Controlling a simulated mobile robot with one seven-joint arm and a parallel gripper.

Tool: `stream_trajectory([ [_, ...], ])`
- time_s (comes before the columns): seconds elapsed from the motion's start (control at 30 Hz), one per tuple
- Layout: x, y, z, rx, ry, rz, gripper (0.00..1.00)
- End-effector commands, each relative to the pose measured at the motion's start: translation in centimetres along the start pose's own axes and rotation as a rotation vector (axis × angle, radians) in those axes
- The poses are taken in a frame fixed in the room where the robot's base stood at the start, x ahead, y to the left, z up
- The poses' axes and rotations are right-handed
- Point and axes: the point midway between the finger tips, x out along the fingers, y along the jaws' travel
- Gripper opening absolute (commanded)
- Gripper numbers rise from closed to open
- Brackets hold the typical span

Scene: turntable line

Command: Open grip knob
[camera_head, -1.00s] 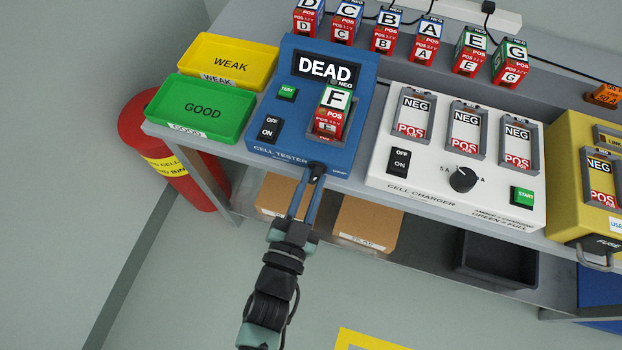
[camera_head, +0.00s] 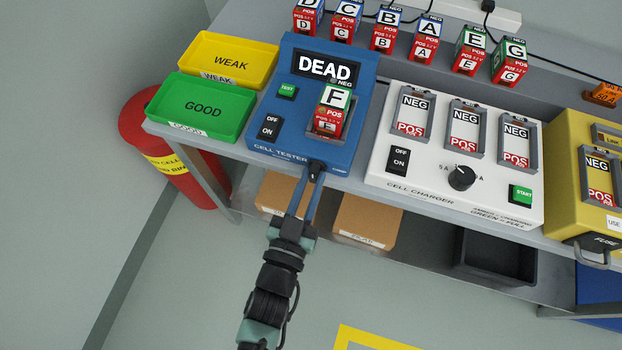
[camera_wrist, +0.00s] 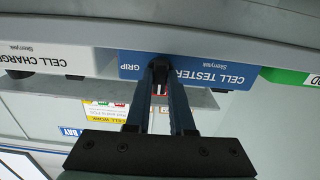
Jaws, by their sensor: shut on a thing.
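The blue cell tester (camera_head: 347,151) stands at the table's front edge. Its screen reads DEAD, and cell F (camera_head: 334,99) sits upright in its slot. The black grip knob (camera_head: 316,167) is on the tester's front edge. My gripper (camera_head: 313,180) reaches up from below and is shut on the knob. In the wrist view, both blue fingers of my gripper (camera_wrist: 161,68) meet at the tester's front face, beside the word GRIP. The fingers mostly hide the knob there.
A green GOOD tray (camera_head: 205,127) and a yellow WEAK tray (camera_head: 205,45) are left of the tester. The white charger (camera_head: 440,193) stands close on its right. Cardboard boxes (camera_head: 367,221) lie on the shelf below. A red bin (camera_head: 180,185) stands at left.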

Motion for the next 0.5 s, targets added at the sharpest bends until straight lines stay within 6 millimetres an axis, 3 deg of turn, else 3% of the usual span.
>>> stream_trajectory([
  [0.07,-0.02,0.01,0.03,-0.004,-0.001,0.0,0.0],
  [0.1,-0.02,0.01,0.03,-0.004,-0.001,0.0,0.23],
  [0.17,-0.02,0.01,0.03,-0.004,-0.001,0.0,0.34],
  [0.5,-0.25,-0.03,0.03,-0.001,-0.001,-0.001,0.34],
])
